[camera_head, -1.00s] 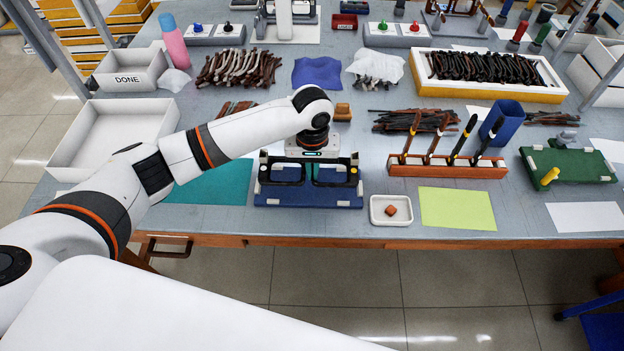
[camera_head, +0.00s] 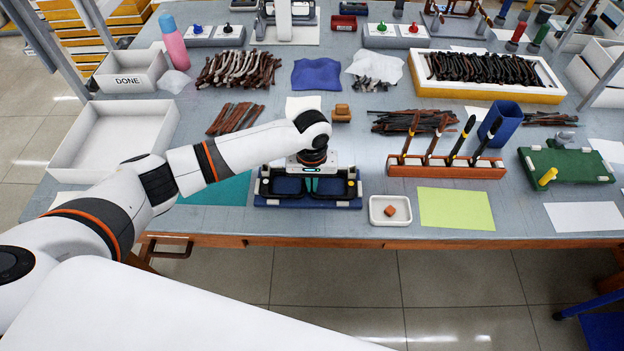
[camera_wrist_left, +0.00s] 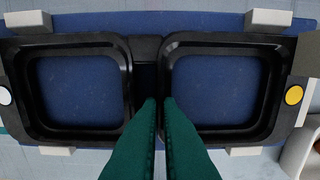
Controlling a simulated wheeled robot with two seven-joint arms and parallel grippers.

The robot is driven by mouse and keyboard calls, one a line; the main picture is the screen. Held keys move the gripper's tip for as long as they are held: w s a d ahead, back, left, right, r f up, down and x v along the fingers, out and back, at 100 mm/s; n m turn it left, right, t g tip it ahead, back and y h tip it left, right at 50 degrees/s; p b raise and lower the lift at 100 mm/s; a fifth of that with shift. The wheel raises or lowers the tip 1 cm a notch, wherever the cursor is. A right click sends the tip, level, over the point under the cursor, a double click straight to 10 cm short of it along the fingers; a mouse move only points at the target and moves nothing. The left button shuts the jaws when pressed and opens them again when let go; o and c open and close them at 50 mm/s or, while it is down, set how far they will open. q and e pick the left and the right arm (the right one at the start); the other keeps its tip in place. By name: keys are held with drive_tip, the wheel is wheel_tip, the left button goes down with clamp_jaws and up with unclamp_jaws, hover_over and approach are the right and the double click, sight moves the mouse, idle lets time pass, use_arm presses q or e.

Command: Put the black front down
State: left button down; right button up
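The black front (camera_wrist_left: 145,48), two empty rims joined by a bridge, lies over the blue fixture (camera_wrist_left: 215,20) with white corner blocks. It also shows in the head view (camera_head: 287,187), on or just above the blue fixture (camera_head: 308,203) at the table's front edge. My left gripper (camera_wrist_left: 158,102) points down at the bridge, its green fingers nearly together and shut on it. In the head view my left gripper (camera_head: 311,182) is partly hidden by its wrist. Contact of the front with the fixture is hard to tell. My right gripper is out of view.
A white tray with a small brown block (camera_head: 390,210) stands right of the fixture, beside a yellow-green sheet (camera_head: 456,208). A wooden tool rack (camera_head: 447,171) stands behind. A teal mat (camera_head: 215,189) is on the left, with an empty white bin (camera_head: 75,178) further left.

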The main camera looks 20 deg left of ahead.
use_arm(q)
drive_tip(key=c, duration=1.6)
unclamp_jaws()
drive_tip(key=shift+r, duration=0.15)
drive_tip(key=shift+r, duration=0.3)
wheel_tip(320, 180, up, 12)
drive_tip(key=shift+r, duration=0.2)
